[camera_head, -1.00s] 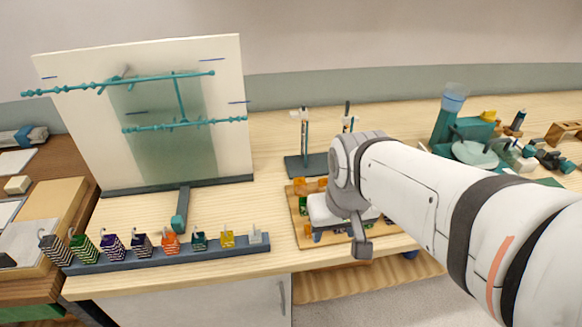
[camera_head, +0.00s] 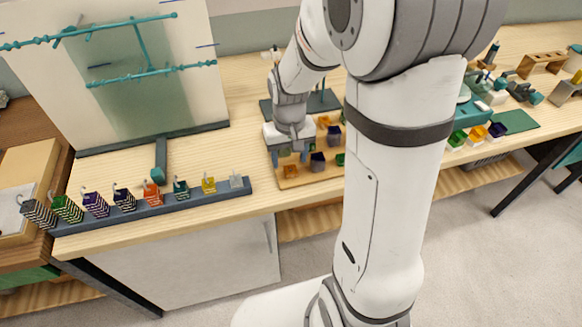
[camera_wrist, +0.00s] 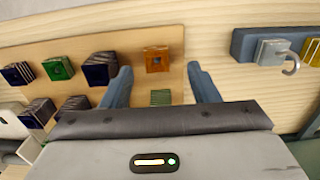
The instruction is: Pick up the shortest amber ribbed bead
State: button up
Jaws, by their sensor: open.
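My gripper (camera_wrist: 163,82) is open and points down over the bead tray (camera_wrist: 205,50). In the wrist view an amber block-like bead (camera_wrist: 157,60) lies ahead, between the lines of the two fingers, and neither finger touches it. A green ribbed bead (camera_wrist: 160,97) lies nearer the palm, between the fingers. In the head view my gripper (camera_head: 290,145) is above the tray's left end, with the amber bead (camera_head: 290,171) just in front. Another amber bead (camera_head: 324,121) sits at the tray's back. Ribs and relative lengths of the amber beads are hard to tell.
Purple (camera_wrist: 100,68), green (camera_wrist: 58,68) and dark blue (camera_wrist: 38,112) beads stand left of the gripper in the wrist view. A blue rail (camera_head: 150,212) with hooked coloured blocks lies left of the tray. My arm hides the tray's right part in the head view.

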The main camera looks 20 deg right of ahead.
aim_at(291, 170)
jog(key=shift+w+d+f, duration=0.15)
jog(key=shift+f, duration=1.05)
jog(key=shift+w+d+f, duration=0.1)
jog(key=shift+w+f, duration=0.05)
jog(key=shift+f, duration=1)
jog(key=shift+c, duration=0.5)
jog(key=c, duration=1)
jog(key=shift+o, duration=0.2)
notch_tip(291, 170, up, 10)
